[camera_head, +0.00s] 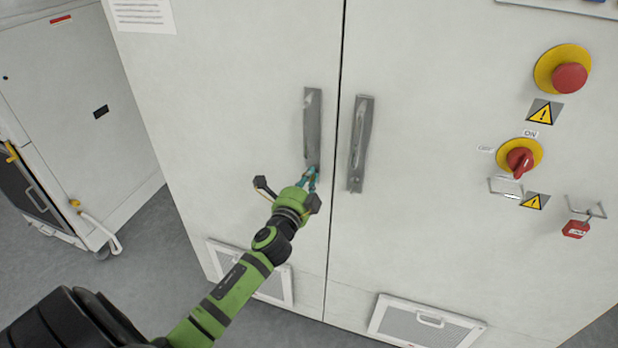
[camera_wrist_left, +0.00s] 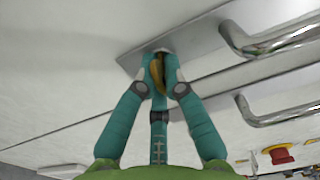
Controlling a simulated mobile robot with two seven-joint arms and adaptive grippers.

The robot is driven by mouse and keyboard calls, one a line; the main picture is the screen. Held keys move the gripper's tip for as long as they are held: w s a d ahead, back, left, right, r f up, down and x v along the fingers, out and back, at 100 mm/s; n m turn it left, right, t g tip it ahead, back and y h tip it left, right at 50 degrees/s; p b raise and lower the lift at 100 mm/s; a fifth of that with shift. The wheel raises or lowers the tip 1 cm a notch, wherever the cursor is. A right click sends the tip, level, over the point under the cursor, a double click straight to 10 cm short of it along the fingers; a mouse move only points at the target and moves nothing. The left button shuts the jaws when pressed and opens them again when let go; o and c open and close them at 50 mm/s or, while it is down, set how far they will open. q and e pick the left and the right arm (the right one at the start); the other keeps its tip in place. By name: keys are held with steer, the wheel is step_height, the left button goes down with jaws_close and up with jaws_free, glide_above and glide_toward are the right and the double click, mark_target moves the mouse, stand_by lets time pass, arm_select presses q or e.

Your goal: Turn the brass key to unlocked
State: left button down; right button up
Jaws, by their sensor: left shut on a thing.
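The brass key (camera_wrist_left: 157,72) shows in the left wrist view, between the teal fingertips of my left gripper (camera_wrist_left: 161,70). It sits at the end of a grey metal handle plate (camera_wrist_left: 190,42). The gripper is shut on it, and the fingers hide part of it, so I cannot tell its exact angle. In the head view my left gripper (camera_head: 312,175) is at the lower end of the left door's handle plate (camera_head: 312,120); the key is too small and covered to make out there. My right gripper is not in view.
The right door's handle plate (camera_head: 361,145) is close to the right of my gripper. Further right are a red emergency button (camera_head: 570,78), a red rotary switch (camera_head: 519,160) and a red padlock (camera_head: 575,229). A white cabinet (camera_head: 75,100) stands at the left.

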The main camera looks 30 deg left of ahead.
arm_select(q)
steer(key=c, duration=1.3)
jaws_free()
steer(key=v, duration=1.2)
